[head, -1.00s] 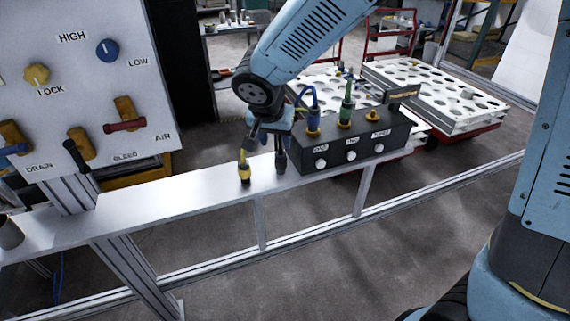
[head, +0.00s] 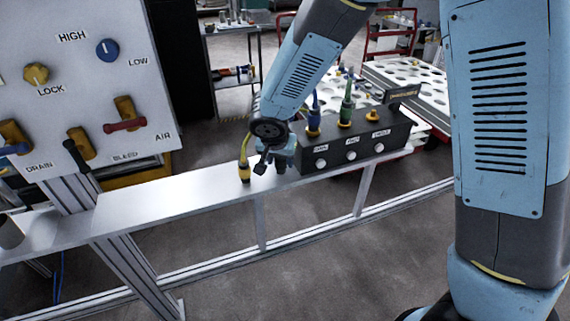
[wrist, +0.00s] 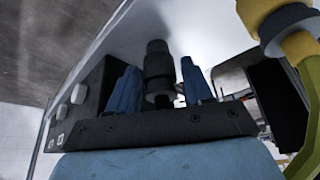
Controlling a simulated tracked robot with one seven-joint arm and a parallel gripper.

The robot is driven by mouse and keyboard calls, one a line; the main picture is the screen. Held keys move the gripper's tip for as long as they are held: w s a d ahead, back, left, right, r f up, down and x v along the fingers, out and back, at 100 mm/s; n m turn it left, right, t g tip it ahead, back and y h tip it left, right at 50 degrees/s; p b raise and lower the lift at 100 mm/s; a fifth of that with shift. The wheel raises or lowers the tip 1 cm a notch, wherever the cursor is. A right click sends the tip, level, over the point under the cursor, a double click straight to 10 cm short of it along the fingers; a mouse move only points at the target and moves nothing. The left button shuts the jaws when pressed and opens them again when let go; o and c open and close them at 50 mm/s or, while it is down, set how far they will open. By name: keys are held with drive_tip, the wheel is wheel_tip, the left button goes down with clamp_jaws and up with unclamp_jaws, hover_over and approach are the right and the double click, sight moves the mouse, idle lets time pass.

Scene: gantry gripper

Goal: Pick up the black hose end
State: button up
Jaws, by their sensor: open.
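The black hose end (wrist: 158,62) stands upright on the metal shelf in the wrist view. My gripper (wrist: 159,75) is open, with one blue finger on each side of the hose end in that picture. I cannot tell whether either finger touches it. In the head view my gripper (head: 283,158) is low over the shelf, just left of the black connector box, and largely hides the black hose end.
A yellow hose end (head: 244,172) stands on the shelf (head: 170,210) close left of my gripper; it also shows in the wrist view (wrist: 290,32). The black box (head: 345,145) with blue, green and yellow connectors is close right. The shelf's left stretch is mostly clear.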

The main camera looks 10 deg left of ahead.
drive_tip(key=shift+x, duration=1.15)
drive_tip(key=c, duration=0.7)
drive_tip(key=shift+r, duration=0.15)
